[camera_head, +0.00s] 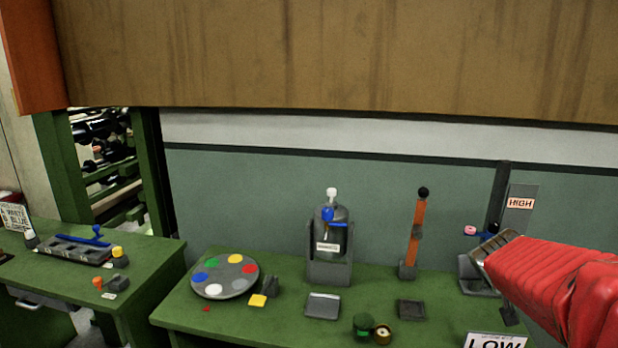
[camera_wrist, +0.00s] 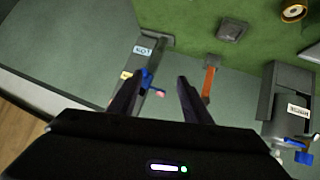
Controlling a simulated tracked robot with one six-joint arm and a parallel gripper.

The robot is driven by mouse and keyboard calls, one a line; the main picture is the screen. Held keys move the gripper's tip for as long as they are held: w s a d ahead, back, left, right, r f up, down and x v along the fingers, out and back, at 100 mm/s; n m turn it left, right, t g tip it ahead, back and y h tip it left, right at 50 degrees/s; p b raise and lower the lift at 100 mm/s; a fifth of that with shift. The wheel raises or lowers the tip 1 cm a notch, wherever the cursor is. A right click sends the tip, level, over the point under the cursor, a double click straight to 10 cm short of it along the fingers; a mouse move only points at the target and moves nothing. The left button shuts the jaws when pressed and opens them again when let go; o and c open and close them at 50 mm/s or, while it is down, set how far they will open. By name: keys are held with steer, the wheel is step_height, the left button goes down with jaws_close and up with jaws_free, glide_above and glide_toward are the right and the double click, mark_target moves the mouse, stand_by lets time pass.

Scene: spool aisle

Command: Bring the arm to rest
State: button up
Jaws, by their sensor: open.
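My gripper (camera_wrist: 155,80) shows in the wrist view as two dark fingers standing apart, with nothing held between them. Beyond the fingertips are a grey stand with a blue handle (camera_wrist: 147,78) and an orange lever (camera_wrist: 208,82); how far they are from the fingers is hard to tell. In the head view my red arm reaches in from the lower right, in front of the grey post with the HIGH label (camera_head: 519,208).
The green bench (camera_head: 255,329) carries a disc with coloured spots (camera_head: 225,277), a bottle in a grey holder (camera_head: 330,262), an upright orange lever (camera_head: 415,232) and a LOW sign (camera_head: 495,341). A second green bench (camera_head: 150,275) stands left. A brown panel (camera_head: 340,60) hangs above.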

steer(key=s+a+f+n+g+y, duration=0.1)
steer(key=s+a+f+y, duration=0.1)
steer(key=s+a, duration=1)
steer(key=s+a+f+n+g+y, duration=0.2)
steer(key=s+a+y, duration=0.1)
steer(key=s+a, duration=0.9)
steer(key=shift+s+y, duration=0.4)
steer(key=shift+s, duration=0.55)
